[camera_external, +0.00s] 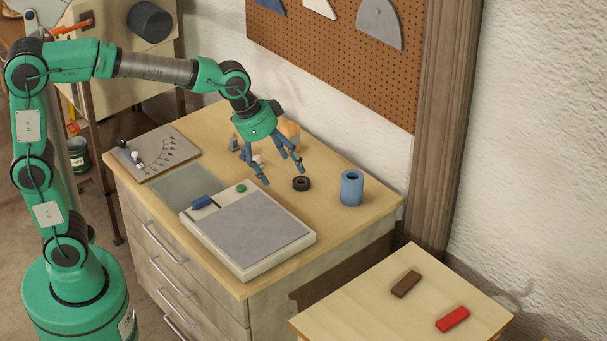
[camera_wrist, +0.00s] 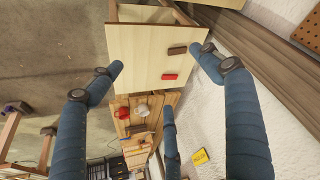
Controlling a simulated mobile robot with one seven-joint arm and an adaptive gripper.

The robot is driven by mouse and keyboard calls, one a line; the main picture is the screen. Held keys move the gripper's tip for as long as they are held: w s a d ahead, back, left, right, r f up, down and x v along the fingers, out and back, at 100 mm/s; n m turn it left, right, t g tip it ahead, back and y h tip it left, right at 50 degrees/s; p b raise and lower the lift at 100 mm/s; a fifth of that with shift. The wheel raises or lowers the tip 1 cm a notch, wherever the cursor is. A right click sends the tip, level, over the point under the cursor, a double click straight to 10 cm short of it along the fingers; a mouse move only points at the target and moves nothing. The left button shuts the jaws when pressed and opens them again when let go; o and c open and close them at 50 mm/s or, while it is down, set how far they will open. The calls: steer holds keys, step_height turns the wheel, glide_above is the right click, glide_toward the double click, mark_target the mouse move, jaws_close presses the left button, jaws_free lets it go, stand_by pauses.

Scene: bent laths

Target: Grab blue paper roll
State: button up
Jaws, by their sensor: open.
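The blue paper roll (camera_external: 352,188) stands upright near the right back corner of the wooden cabinet top, with a dark hole in its top. My gripper (camera_external: 283,177) has blue fingers and hangs over the cabinet, to the left of the roll and apart from it. The fingers are spread and empty. In the wrist view the blue fingers of my gripper (camera_wrist: 160,70) are wide apart with nothing between them. I cannot make out the roll in the wrist view.
A black ring (camera_external: 302,184) lies between my gripper and the roll. A grey-topped board (camera_external: 250,228) with a dark blue roller (camera_external: 202,202) lies in front. An orange object (camera_external: 290,130) is behind my gripper. The lower side table (camera_external: 345,310) holds brown and red blocks.

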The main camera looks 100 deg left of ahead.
steer(key=w+a+f+p, duration=0.1)
steer(key=w+a+f, duration=0.2)
steer(key=w+a, duration=0.35)
steer(key=w+a+f+p, duration=0.1)
steer(key=w+a+f, duration=0.2)
steer(key=a, duration=0.7)
steer(key=n+p, duration=0.1)
glide_toward(352, 176)
step_height(352, 176, up, 3)
steer(key=shift+s+d, duration=0.2)
steer(key=shift+s, duration=0.2)
steer(key=shift+b+x, duration=0.5)
steer(key=shift+x, duration=3.75)
steer(key=shift+s+a+f, duration=0.1)
steer(key=shift+a+f, duration=0.05)
steer(key=shift+b+x, duration=0.65)
steer(key=shift+x, duration=1.85)
steer(key=shift+s, duration=0.1)
